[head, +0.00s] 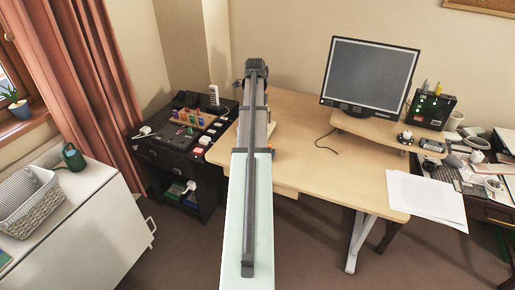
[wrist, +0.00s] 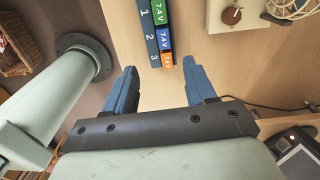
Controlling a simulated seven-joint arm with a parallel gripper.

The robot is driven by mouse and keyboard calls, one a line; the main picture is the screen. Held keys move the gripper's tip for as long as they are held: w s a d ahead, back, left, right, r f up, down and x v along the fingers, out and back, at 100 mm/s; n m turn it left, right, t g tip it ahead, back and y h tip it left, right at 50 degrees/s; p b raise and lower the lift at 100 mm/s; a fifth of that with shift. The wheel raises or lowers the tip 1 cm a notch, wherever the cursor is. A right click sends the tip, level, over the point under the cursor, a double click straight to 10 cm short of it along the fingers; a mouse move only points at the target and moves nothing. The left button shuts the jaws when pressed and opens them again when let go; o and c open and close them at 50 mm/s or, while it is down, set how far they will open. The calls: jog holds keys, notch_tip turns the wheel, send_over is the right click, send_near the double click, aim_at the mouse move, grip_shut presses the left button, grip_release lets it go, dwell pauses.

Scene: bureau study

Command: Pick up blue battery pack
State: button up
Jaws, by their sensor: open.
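The blue battery pack (wrist: 164,40) shows in the wrist view, in the middle slot of a dark rack (wrist: 149,32) numbered 1, 2, 3. A green pack (wrist: 159,12) sits in slot 1 and an orange pack (wrist: 167,61) in slot 3, nearest my gripper. All are marked 7.4V. My gripper (wrist: 160,69) is open and empty. Its blue fingers stand apart, one to each side of the rack's near end, with the blue pack just ahead of them. I cannot tell the height gap. In the head view my arm hides the rack and gripper.
The wooden desk (head: 310,165) is largely clear around my arm. A monitor (head: 370,75) stands at the back right, with papers (head: 425,195) at the right front. A dark cabinet (head: 170,150) with small items stands left of the desk. A wicker basket (head: 30,200) is farther left.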

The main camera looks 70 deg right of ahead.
jog(key=f, duration=0.8)
jog(key=shift+s+d, duration=0.15)
jog(key=shift+s, duration=0.05)
jog(key=shift+s+d+f, duration=0.1)
jog(key=shift+f, duration=1.3)
jog(key=shift+d+f, duration=0.1)
jog(key=shift+f, duration=1.25)
jog(key=c, duration=1)
